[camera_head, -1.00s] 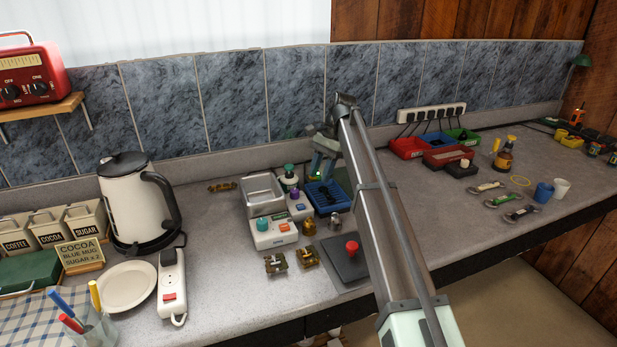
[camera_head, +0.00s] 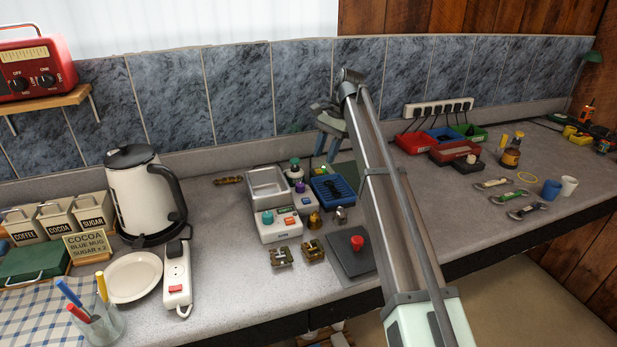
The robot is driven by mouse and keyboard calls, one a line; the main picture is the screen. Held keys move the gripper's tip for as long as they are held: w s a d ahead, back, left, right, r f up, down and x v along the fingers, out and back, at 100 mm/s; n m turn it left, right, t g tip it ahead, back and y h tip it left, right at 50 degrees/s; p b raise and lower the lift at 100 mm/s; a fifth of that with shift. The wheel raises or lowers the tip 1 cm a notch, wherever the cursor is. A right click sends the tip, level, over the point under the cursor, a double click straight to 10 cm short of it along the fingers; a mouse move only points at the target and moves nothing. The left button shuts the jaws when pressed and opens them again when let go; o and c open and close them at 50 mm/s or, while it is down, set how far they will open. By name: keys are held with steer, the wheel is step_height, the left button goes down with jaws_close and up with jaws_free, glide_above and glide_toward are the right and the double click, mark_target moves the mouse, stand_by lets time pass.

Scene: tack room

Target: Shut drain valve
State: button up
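No part is clearly marked as a drain valve. Small brass fittings (camera_head: 281,257) and (camera_head: 312,250) with pale tops lie on the counter's front middle. A red knob (camera_head: 357,243) stands on a dark plate (camera_head: 344,262) to their right. A longer brass piece (camera_head: 228,180) lies farther back, left of the metal basin (camera_head: 268,186). My gripper (camera_head: 327,148) is raised above the counter near the tiled wall, behind the blue tray (camera_head: 334,189). Its two fingers point down with a gap between them, and nothing shows between them. My arm hides part of the counter to the right.
A white box with coloured buttons (camera_head: 277,228) stands before the basin. The kettle (camera_head: 143,195), power strip (camera_head: 177,275) and plate (camera_head: 134,277) are at left. Bare counter lies right of the kettle.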

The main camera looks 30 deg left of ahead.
steer(key=m+t+y, duration=0.1)
steer(key=t, duration=0.1)
glide_toward(300, 184)
steer(key=s+d+r, duration=0.1)
steer(key=d+r, duration=0.2)
steer(key=r, duration=0.1)
steer(key=s+d+m, duration=0.1)
steer(key=s+m, duration=0.1)
steer(key=m, duration=0.3)
steer(key=a+f+m, duration=0.2)
steer(key=f, duration=0.2)
steer(key=w+a+f+m+t+y, duration=0.1)
steer(key=a+f+m, duration=0.1)
steer(key=f+m, duration=0.1)
steer(key=a+f+m, duration=0.2)
steer(key=f, duration=0.3)
steer(key=shift+w+m+t, duration=0.25)
steer(key=shift+m+t, duration=0.05)
steer(key=shift+m, duration=0.1)
steer(key=shift+c, duration=0.3)
jaws_close()
